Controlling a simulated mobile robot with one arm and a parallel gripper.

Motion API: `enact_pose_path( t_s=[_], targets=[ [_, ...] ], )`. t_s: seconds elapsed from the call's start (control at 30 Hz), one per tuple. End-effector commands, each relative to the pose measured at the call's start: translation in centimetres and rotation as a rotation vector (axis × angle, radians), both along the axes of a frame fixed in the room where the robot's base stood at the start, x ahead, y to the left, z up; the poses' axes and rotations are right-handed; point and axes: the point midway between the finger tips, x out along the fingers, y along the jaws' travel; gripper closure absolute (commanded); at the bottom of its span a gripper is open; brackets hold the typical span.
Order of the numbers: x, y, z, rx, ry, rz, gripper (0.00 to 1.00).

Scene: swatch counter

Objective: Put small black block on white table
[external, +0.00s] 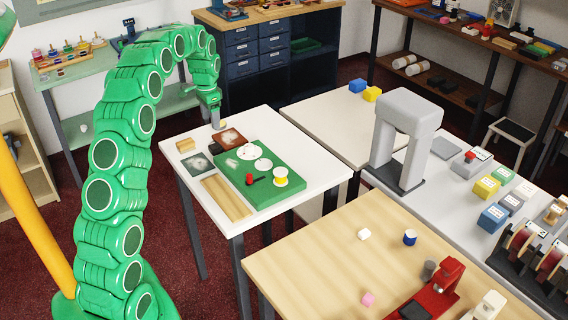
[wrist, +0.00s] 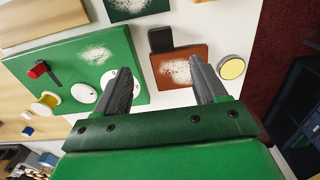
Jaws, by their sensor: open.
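The small black block (wrist: 160,39) lies at the edge of a reddish-brown tile with a white speckled patch (wrist: 178,73). In the external view the black block (external: 215,148) shows as a small dark shape between the brown tile and a dark speckled tile. These stand on the white table (external: 300,185). My gripper (wrist: 161,72) is open and empty, pointing down above the brown tile; the block shows just beyond the gap between its fingers. In the external view my gripper (external: 212,118) hangs over the table's far edge.
A green board (external: 270,188) with white discs, a red-headed piece and a yellow spool lies beside the tiles. A short round tin (wrist: 231,67) stands near the right finger. Wooden strips (external: 226,197) and a wooden block (external: 185,145) are nearby. A grey arch stands farther right.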

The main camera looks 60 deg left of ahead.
Motion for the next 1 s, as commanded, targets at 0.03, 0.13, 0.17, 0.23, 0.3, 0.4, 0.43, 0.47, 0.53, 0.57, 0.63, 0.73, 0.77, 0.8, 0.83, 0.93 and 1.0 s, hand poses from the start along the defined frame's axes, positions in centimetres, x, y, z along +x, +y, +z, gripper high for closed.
enact_pose_path(
  t_s=[0.03, 0.13, 0.17, 0.23, 0.3, 0.4, 0.43, 0.47, 0.53, 0.57, 0.63, 0.73, 0.77, 0.8, 0.83, 0.93, 1.0],
  targets=[
    [0.1, -0.4, 0.2, 0.0, 0.0, -0.002, 0.29],
    [0.3, -2.0, 1.0, -0.004, 0.0, -0.007, 0.29],
    [0.4, -2.8, 1.4, -0.006, 0.0, -0.009, 0.29],
    [0.6, -4.9, 2.3, -0.01, 0.0, -0.013, 0.29],
    [0.6, -7.4, 3.3, -0.015, 0.002, -0.018, 0.29],
    [0.4, -10.8, 4.5, -0.022, 0.007, -0.024, 0.29],
    [0.3, -11.8, 4.9, -0.024, 0.008, -0.026, 0.29],
    [0.2, -12.8, 5.3, -0.025, 0.01, -0.028, 0.29],
    [-0.3, -15.2, 6.1, -0.03, 0.015, -0.032, 0.29],
    [-0.5, -16.2, 6.4, -0.032, 0.017, -0.032, 0.29],
    [-1.0, -18.5, 7.3, -0.033, 0.019, -0.036, 0.29],
    [-2.1, -21.7, 8.1, -0.039, 0.03, -0.039, 0.29],
    [-2.4, -22.6, 8.4, -0.039, 0.031, -0.041, 0.29],
    [-2.9, -23.8, 8.9, -0.039, 0.032, -0.042, 0.29],
    [-3.3, -24.7, 9.1, -0.04, 0.035, -0.042, 0.29],
    [-4.8, -27.7, 9.7, -0.042, 0.045, -0.045, 0.29],
    [-5.9, -29.6, 10.3, -0.042, 0.049, -0.046, 0.29]
  ],
)
